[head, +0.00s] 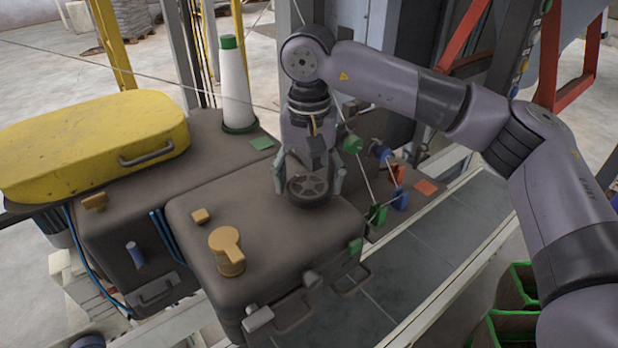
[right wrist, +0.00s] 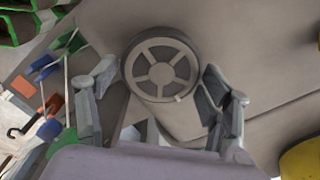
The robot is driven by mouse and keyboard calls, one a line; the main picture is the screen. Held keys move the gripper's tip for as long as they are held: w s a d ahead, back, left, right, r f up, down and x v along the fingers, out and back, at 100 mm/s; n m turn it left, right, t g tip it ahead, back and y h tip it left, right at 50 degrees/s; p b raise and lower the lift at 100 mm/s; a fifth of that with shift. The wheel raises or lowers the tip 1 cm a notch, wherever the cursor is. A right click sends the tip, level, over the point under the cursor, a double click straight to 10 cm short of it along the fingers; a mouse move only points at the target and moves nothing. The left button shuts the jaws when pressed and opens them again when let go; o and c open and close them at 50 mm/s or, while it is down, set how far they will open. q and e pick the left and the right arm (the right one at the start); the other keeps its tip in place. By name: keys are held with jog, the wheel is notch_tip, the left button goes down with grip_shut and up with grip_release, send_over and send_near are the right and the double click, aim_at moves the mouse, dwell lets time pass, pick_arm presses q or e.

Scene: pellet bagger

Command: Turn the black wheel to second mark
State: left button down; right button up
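The black wheel (head: 310,190), dark and spoked, lies flat on top of the brown machine housing (head: 262,262) near its back right corner. It also shows in the right wrist view (right wrist: 162,68), with a small pale tab on its rim. My right gripper (head: 309,184) points down over the wheel. Its fingers are spread, one on each side of the rim, and in the right wrist view (right wrist: 160,74) a gap shows between each finger and the wheel. I cannot make out any scale marks around the wheel. My left gripper is not in view.
An orange knob (head: 228,250) and a small orange block (head: 200,216) sit on the housing left of the wheel. A yellow cover (head: 90,140) and a white cone (head: 235,88) stand behind left. Cords and coloured clips (head: 378,213) hang close right of the gripper.

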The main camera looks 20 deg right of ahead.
jog(key=c, duration=0.7)
jog(key=shift+c, duration=0.2)
